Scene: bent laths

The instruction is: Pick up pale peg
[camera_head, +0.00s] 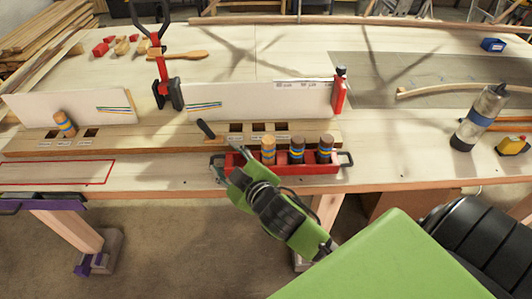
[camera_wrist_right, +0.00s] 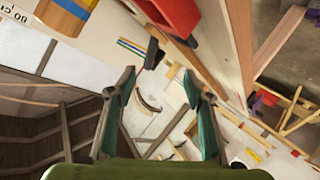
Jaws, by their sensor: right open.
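The pale peg (camera_head: 268,150), with blue and yellow bands, stands upright at the left of a row of three in the red tray (camera_head: 312,169). A dark peg (camera_head: 297,150) and a brown peg (camera_head: 325,149) stand to its right. My right gripper (camera_head: 232,176) is open and empty by the tray's left end, left of the pale peg and apart from it. In the right wrist view its two fingers (camera_wrist_right: 160,88) are spread with nothing between them. A banded peg (camera_wrist_right: 72,12) is cut off at that view's upper left; I cannot tell which one. My left gripper is not in view.
Behind the tray lies a wooden board with square holes (camera_head: 160,140); another banded peg (camera_head: 64,123) stands at its left. A black handle (camera_head: 206,130) sticks up near the tray. White panels (camera_head: 262,101) and a red clamp (camera_head: 160,70) stand behind. A bottle (camera_head: 478,120) stands right.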

